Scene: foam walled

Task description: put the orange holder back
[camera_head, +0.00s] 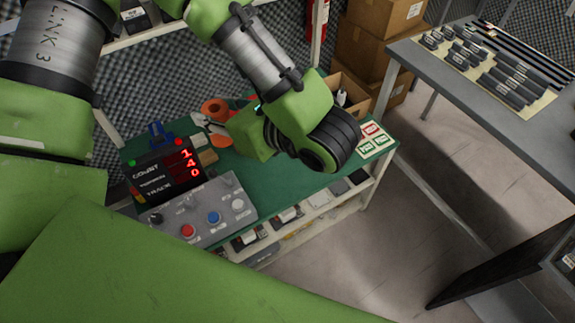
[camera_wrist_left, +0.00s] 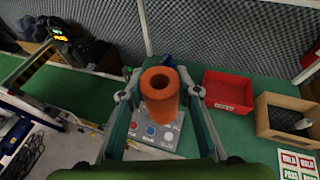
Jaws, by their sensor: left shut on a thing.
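The orange holder (camera_wrist_left: 160,100) is a hollow cylinder with a round hole in its top. In the left wrist view it stands roughly upright between the two fingers of my left gripper (camera_wrist_left: 162,92), which is shut on it. In the head view the holder (camera_head: 213,107) shows in part, with a finger across it and my green wrist beside it. My left gripper (camera_head: 214,122) is over the back left part of the green bench (camera_head: 285,190). The holder's underside is hidden, so I cannot tell whether it touches the bench. My right gripper is not in view.
A grey button panel (camera_head: 208,218) and a red-digit display (camera_head: 165,177) occupy the bench's left end. In the left wrist view a red bin (camera_wrist_left: 228,90) and a wooden box (camera_wrist_left: 285,118) stand to the right. A grey table (camera_head: 480,90) holds several dark blocks.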

